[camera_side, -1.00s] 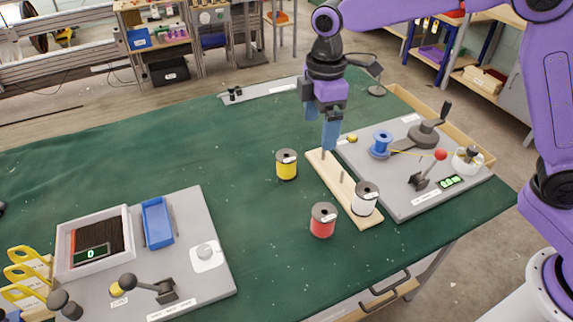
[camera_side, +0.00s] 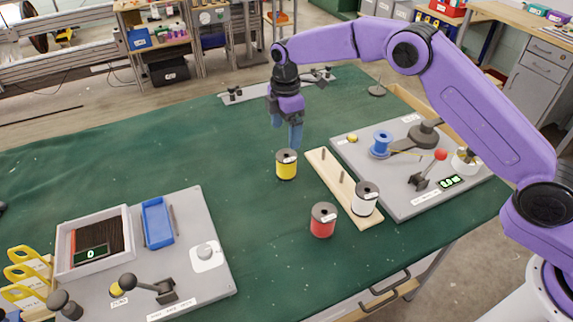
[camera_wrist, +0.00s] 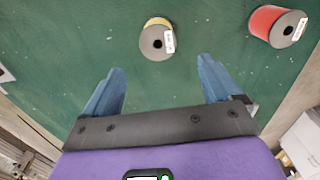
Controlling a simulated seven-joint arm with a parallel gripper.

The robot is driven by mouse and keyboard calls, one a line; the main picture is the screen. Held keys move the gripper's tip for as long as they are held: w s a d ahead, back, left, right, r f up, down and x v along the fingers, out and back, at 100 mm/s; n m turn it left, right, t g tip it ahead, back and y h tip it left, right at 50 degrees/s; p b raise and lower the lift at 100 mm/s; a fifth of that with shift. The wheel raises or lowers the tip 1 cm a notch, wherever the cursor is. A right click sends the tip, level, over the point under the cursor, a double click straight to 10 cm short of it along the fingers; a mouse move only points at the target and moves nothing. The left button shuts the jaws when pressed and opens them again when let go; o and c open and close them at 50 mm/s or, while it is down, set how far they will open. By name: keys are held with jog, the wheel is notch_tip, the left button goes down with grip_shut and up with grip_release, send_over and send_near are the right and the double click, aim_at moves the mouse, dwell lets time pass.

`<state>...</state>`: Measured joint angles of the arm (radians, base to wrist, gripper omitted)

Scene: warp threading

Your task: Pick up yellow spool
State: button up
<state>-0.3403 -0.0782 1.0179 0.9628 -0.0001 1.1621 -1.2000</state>
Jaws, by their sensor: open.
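The yellow spool (camera_side: 287,168) stands upright on the green table in the side view, with a dark grey top. In the wrist view, its dark top (camera_wrist: 157,42) and a strip of yellow side show just ahead of the fingertips. My gripper (camera_side: 287,135) points down above and slightly behind the yellow spool in the side view. Its two blue fingers (camera_wrist: 162,80) are apart in the wrist view, with nothing between them. The gripper and spool look apart.
A wooden peg rack (camera_side: 328,182) lies right of the yellow spool, with a white spool (camera_side: 365,199) at its near end. A red spool (camera_side: 323,220) stands in front. A grey board (camera_side: 405,200) with a blue spool (camera_side: 381,143) lies right. Cloth left of the yellow spool is clear.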

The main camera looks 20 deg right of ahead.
aim_at(286, 152)
notch_tip(286, 152, down, 8)
jog(key=shift+w+d+f, duration=0.15)
jog(key=shift+f, duration=2.55)
jog(key=c, duration=1.2)
